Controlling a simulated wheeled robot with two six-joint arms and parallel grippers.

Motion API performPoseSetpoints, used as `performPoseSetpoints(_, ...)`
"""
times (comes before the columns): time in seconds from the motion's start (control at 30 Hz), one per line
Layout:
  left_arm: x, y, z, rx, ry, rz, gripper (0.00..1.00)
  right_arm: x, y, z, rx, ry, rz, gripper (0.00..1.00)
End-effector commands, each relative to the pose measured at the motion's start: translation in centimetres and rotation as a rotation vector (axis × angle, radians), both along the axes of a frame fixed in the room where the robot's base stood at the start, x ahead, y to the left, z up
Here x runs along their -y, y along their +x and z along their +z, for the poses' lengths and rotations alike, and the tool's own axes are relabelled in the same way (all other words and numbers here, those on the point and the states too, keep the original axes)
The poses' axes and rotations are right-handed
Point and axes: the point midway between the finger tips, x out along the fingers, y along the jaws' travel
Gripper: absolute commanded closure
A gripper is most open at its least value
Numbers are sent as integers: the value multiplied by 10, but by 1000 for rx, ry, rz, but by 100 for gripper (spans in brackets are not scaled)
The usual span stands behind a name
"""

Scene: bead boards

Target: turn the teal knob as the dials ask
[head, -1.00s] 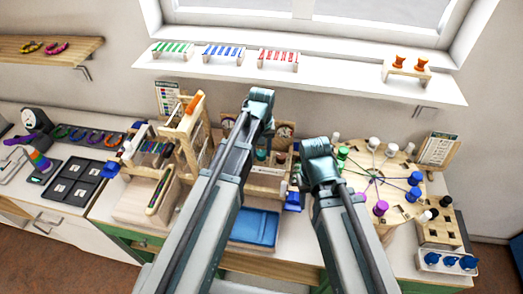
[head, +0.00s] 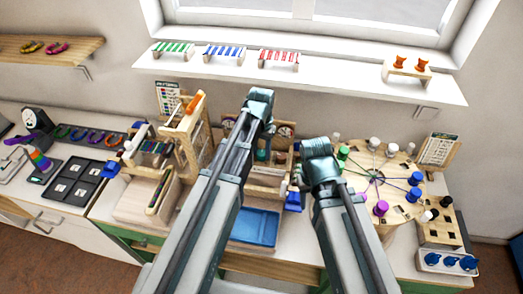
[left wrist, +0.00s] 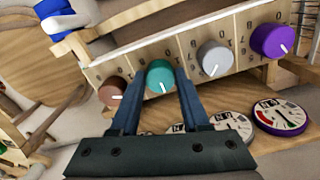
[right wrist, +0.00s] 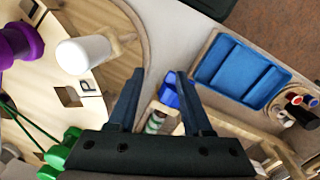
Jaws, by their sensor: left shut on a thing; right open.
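The teal knob (left wrist: 159,73) sits on a pale wooden panel in the left wrist view, with its white pointer line toward the bottom of the picture. My left gripper (left wrist: 161,84) is shut on it, one finger on each side. A brown knob (left wrist: 112,91) is to its left; a grey knob (left wrist: 214,57) and a purple knob (left wrist: 271,40) are to its right. Round dials (left wrist: 280,117) lie along the panel's other side, some partly hidden by my gripper. In the head view my left arm hides much of the panel. My right gripper (right wrist: 157,84) is open and empty.
A round pegged board (head: 375,175) stands right of my right arm. A blue tray (head: 255,228) lies in front of the knob panel. A wooden frame with an orange handle (head: 195,103) stands to the left. Little bench room is free between them.

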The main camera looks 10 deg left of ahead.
Motion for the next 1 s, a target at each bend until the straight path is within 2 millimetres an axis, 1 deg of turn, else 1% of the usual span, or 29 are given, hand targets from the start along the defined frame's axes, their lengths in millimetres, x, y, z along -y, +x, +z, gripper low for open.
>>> performPoseSetpoints(0.37, 0, 0, 0, 0, 0, -4, 100, 0, 0, 0, 0, 0, 0, 50)
performPoseSetpoints(0.4, 0, 0, 0, 0, 0, -4, 52, 0, 0, 0, 0, 0, 0, 50)
performPoseSetpoints(0.57, 0, 0, 0, 0, 0, -4, 24, 0, 0, 0, 0, 0, 0, 50)
performPoseSetpoints(0.87, 0, 0, 0, 0, 0, -4, 24, 0, 0, 0, 0, 0, 0, 50)
performPoseSetpoints(1.0, 0, 0, 5, 0, 0, -4, 24, 0, 0, 5, 0, 0, -1, 50)
